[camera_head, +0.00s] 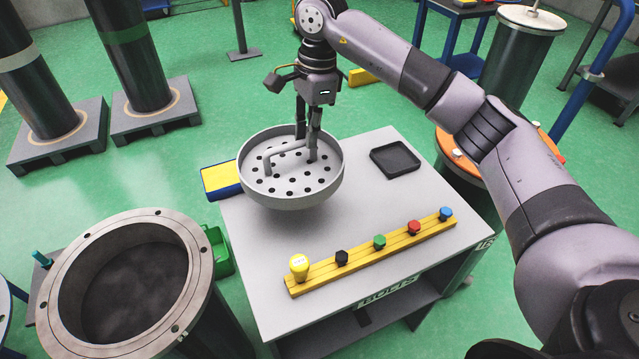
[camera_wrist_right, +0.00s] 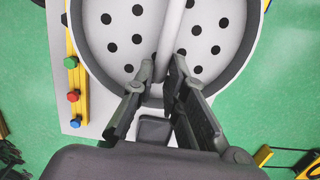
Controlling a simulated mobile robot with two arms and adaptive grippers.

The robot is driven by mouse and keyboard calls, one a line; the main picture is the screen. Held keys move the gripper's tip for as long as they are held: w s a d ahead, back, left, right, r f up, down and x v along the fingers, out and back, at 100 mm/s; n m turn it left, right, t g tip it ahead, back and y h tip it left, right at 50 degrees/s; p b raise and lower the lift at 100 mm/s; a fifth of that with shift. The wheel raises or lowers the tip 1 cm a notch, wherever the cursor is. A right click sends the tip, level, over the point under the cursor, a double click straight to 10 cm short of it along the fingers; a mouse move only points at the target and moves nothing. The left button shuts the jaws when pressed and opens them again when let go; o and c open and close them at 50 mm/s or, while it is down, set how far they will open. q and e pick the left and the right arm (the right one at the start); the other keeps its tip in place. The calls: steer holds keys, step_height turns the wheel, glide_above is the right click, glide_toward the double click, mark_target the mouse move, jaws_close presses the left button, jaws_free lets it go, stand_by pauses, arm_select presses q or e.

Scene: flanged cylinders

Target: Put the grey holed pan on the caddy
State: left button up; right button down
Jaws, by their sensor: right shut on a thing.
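The grey holed pan (camera_head: 272,182) is a round, shallow dish with a raised rim, several dark holes and a bar handle. It is level at the back left corner of the caddy (camera_head: 370,215), and part of its rim reaches past the left edge. A soft shadow lies under it; I cannot tell if it touches the top. My right gripper (camera_head: 307,150) points down into the pan, shut on its handle. In the right wrist view the fingers (camera_wrist_right: 163,75) close around the handle, with the pan (camera_wrist_right: 110,45) behind them. My left gripper is not in view.
On the caddy are a yellow rail (camera_head: 375,253) with several coloured knobs and a black tray (camera_head: 395,160). An open flanged cylinder (camera_head: 200,260) stands at front left. A yellow and blue box (camera_head: 220,180) is left of the caddy. The middle of the caddy top is clear.

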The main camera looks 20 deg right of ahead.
mark_target(312, 160)
step_height(312, 160, down, 9)
steer(key=shift+f+p, duration=0.2)
steer(key=shift+p, duration=0.35)
steer(key=shift+f, duration=0.85)
step_height(312, 160, down, 3)
steer(key=shift+f+p, duration=0.2)
steer(key=shift+p, duration=0.15)
steer(key=shift+f, duration=0.2)
steer(key=c, duration=1.6)
jaws_free()
steer(key=shift+d, duration=0.1)
steer(key=shift+r, duration=0.15)
